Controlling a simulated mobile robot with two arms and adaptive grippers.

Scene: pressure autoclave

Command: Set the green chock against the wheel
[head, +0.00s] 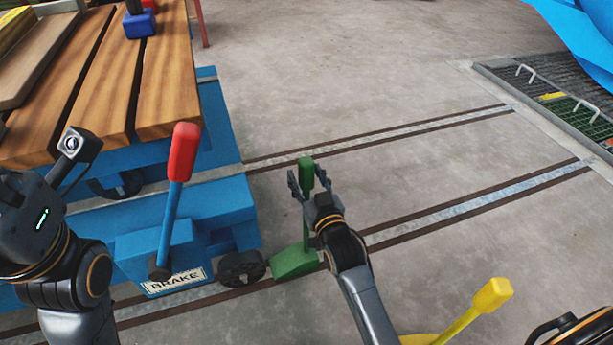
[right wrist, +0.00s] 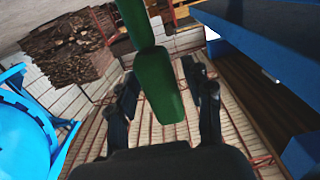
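The green chock (head: 295,263) stands on the near rail, just right of the blue cart's dark wheel (head: 241,268). Its wedge is very close to the wheel; I cannot tell whether they touch. A green post rises from it to a thick handle grip (head: 306,170). My right gripper (head: 308,184) is open, with its fingers on either side of the handle. In the right wrist view, the green handle (right wrist: 157,88) stands between the fingers, with gaps visible. My left gripper (head: 70,165) is at the left above the cart; its fingers do not show clearly.
The blue cart (head: 226,215) has a wooden deck (head: 160,85) and a red-tipped brake lever (head: 182,150). A yellow lever (head: 480,305) stands at lower right. The rails run right across clear concrete floor to a floor grate (head: 560,100).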

